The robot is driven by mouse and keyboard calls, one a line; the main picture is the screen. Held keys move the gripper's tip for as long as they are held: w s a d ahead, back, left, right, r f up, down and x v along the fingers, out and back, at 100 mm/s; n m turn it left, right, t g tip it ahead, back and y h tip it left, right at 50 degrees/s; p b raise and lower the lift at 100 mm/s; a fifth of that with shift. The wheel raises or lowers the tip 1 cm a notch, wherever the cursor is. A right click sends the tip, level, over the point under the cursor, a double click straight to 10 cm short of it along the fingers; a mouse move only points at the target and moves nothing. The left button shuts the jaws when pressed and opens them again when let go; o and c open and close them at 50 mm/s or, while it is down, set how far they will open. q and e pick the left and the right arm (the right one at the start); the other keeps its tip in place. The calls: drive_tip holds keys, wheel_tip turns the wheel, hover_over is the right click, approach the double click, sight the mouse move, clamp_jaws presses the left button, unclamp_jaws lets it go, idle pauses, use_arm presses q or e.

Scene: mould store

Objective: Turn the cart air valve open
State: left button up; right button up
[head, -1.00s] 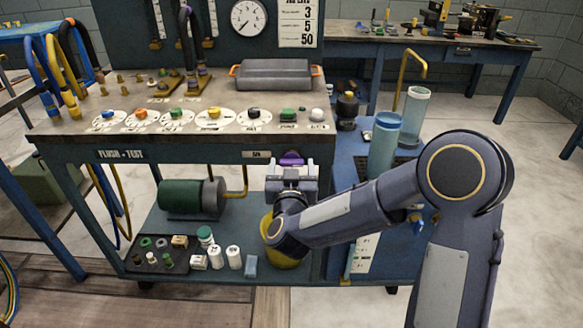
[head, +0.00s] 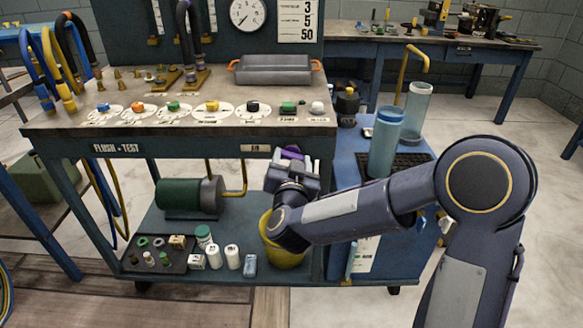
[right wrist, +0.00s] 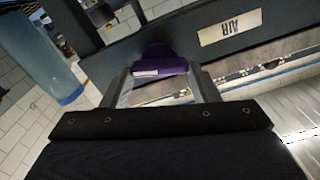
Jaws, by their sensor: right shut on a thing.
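The purple air valve handle (head: 291,153) is on the front of the flush-test cart (head: 130,160), just below its top at the right end. My right gripper (head: 293,162) is shut on it and is rolled to a tilt. In the right wrist view the purple handle (right wrist: 160,68) lies between my two fingers, and a plate reading AIR (right wrist: 230,27) is near it. The valve body is largely hidden behind the handle and gripper. My left gripper is not in view.
A yellow bucket (head: 285,259) stands on the lower shelf below my right gripper, partly hidden by my arm. A blue side cabinet with a blue-lidded clear cylinder (head: 383,148) is close on the right. Valve knobs and a grey tray (head: 272,70) are on the cart top.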

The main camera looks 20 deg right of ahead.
drive_tip(key=shift+d+f+m+b, duration=0.1)
drive_tip(key=shift+f+m+b, duration=0.1)
drive_tip(key=shift+m+b, duration=3.1)
drive_tip(key=shift+d+f+m+b, duration=0.15)
drive_tip(key=shift+m+b, duration=2.4)
drive_tip(key=shift+m, duration=1.35)
drive_tip(key=shift+a, duration=0.1)
drive_tip(key=o, duration=1)
drive_tip(key=shift+r, duration=0.1)
drive_tip(key=shift+s, duration=0.1)
